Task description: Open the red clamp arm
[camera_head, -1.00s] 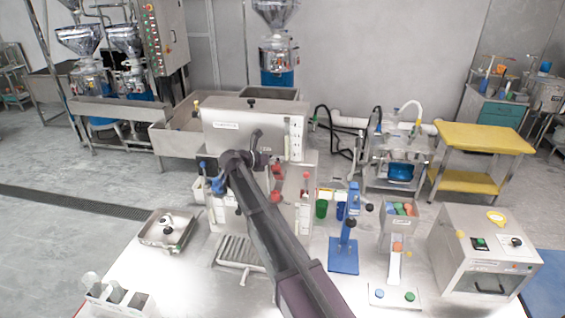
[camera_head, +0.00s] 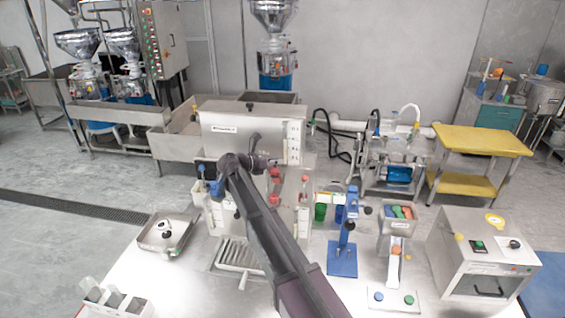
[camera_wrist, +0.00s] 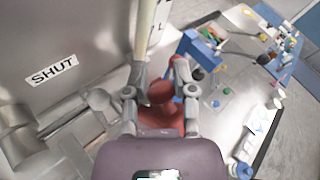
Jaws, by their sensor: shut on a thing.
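The red clamp arm (camera_wrist: 161,95) shows in the wrist view as a red knob on a wider red base. My gripper (camera_wrist: 162,75) is around it, with one finger on each side of the red knob, shut on it. In the head view, red parts (camera_head: 275,198) show on the front of the steel machine (camera_head: 222,142), just right of my arm. My arm hides part of the machine front there, and my fingertips cannot be made out in that view.
A plate marked SHUT (camera_wrist: 51,70) is on the metal face left of my gripper. A pale bar (camera_wrist: 146,35) rises just beyond the fingers. A blue stand (camera_head: 343,258) is right of the machine, and a steel tray (camera_head: 180,243) lies at left.

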